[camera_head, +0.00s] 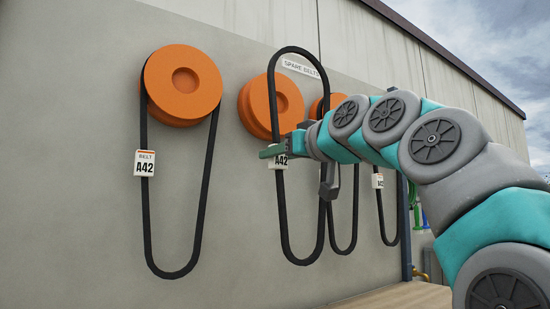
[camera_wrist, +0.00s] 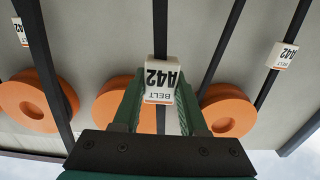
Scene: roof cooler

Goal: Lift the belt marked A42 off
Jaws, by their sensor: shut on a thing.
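My gripper (camera_head: 276,150) is shut on a black belt (camera_head: 283,220) by its white tag marked A42 (camera_head: 279,162). The belt hangs as a long upright loop. Its top arches above the second orange wheel (camera_head: 258,108), and its left strand passes in front of that wheel; it looks clear of it. In the wrist view the tag (camera_wrist: 161,78) is upside down between my green fingers (camera_wrist: 160,92). Another belt marked A42 (camera_head: 145,163) hangs on the large left orange wheel (camera_head: 182,85).
A third orange wheel (camera_head: 330,103) carries another belt (camera_head: 354,215), partly behind my arm. A further tagged belt (camera_head: 382,215) hangs to its right, its top hidden. A "SPARE BELTS" sign (camera_head: 300,67) is on the grey wall. A dark post (camera_head: 405,230) stands at right.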

